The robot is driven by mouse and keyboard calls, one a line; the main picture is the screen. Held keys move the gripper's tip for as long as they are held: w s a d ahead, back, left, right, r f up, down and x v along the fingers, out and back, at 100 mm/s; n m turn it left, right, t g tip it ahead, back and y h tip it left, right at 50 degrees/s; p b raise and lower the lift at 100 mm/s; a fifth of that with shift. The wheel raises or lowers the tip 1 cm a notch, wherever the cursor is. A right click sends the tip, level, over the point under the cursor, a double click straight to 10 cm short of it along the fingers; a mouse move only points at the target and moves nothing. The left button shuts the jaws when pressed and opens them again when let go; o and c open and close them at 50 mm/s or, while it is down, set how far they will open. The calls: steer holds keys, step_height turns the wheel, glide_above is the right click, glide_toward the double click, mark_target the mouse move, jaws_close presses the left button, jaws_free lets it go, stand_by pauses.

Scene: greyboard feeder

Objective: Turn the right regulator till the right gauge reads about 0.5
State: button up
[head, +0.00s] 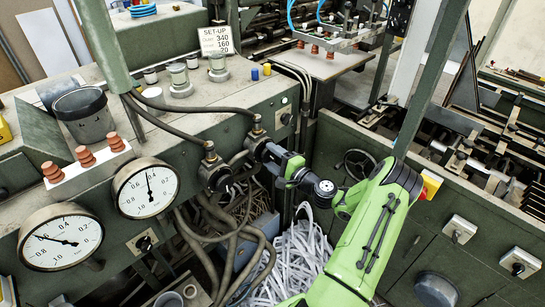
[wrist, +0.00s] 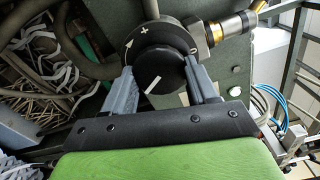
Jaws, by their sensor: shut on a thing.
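The right regulator (head: 262,146) is on the green machine front, with hoses around it. My gripper (head: 291,168) reaches it from the right. In the wrist view its black knob (wrist: 158,80) carries a white line slanting from lower left to upper right, and a collar with plus and 0 marks. The grey fingers of my gripper (wrist: 163,72) are shut on the knob's two sides. The right gauge (head: 146,188) has its needle almost straight up, near mid-scale; its small digits are hard to read.
The left regulator (head: 214,172) sits close to the left of the right one. Shredded paper (head: 300,255) lies beneath my gripper. A green cabinet with a handwheel (head: 360,163) stands to the right.

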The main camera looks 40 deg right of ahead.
steer(key=o, duration=1.1)
steer(key=shift+c, duration=0.2)
steer(key=shift+s, duration=0.1)
steer(key=s+b, duration=0.1)
steer(key=s, duration=1.4)
steer(key=shift+s+d, duration=0.25)
steer(key=shift+s, duration=0.05)
